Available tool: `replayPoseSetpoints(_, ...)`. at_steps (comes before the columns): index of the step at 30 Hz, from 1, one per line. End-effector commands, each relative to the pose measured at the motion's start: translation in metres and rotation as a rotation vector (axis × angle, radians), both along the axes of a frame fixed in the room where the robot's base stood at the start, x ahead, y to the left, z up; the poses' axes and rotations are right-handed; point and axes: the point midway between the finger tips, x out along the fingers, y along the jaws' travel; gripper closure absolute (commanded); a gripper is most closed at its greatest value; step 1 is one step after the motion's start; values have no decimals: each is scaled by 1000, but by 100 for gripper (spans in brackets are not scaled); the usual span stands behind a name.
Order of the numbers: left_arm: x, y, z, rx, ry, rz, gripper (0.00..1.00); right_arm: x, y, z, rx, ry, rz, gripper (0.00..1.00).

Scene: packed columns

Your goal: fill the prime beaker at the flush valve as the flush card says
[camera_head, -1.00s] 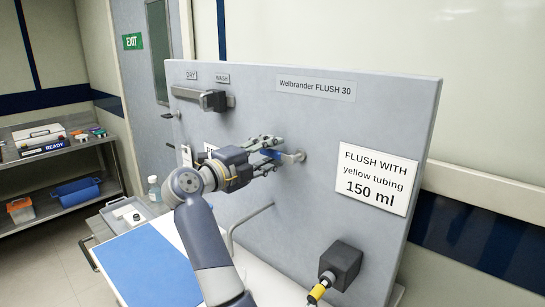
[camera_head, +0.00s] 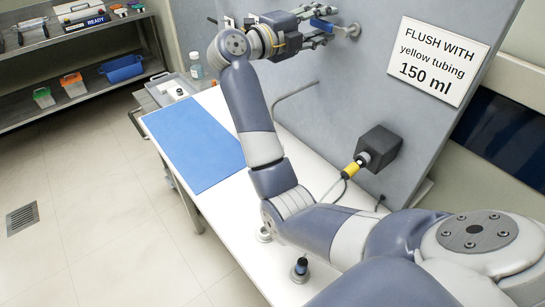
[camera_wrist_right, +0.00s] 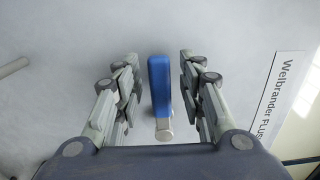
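The flush card (camera_head: 438,60) on the grey panel reads "FLUSH WITH yellow tubing 150 ml". The flush valve's blue lever (camera_wrist_right: 160,85) stands out from the panel; it also shows in the head view (camera_head: 322,25). My right gripper (camera_wrist_right: 160,72) is open, with one finger on each side of the lever and a visible gap on both sides. A bent spout pipe (camera_head: 296,96) comes out of the panel below. A yellow-banded connector (camera_head: 351,168) is at the black block (camera_head: 380,148). I see no beaker. My left gripper is out of view.
A blue mat (camera_head: 193,141) lies on the white bench (camera_head: 230,225). A small dark-topped fitting (camera_head: 300,267) stands near the bench's front edge. A grey tray (camera_head: 150,98) and a clear bottle (camera_head: 196,68) are at the far end. A shelf rack (camera_head: 60,115) stands at left.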

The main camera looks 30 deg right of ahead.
Motion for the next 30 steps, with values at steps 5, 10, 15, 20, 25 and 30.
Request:
replayPoseSetpoints(5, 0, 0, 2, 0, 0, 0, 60, 0, 14, 0, 1, 0, 3, 63)
replayPoseSetpoints(10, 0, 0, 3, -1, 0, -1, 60, -2, 31, 0, 2, 0, 3, 63)
replayPoseSetpoints(15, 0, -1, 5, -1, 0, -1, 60, -4, 48, 0, 2, 0, 2, 63)
replayPoseSetpoints(20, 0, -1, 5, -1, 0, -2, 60, -5, 63, 0, 1, 1, 1, 63)
replayPoseSetpoints(25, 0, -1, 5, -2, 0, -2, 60, -6, 70, 0, 0, 0, 1, 63)
replayPoseSetpoints(30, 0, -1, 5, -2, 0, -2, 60, -6, 70, 0, 0, 0, 0, 63)
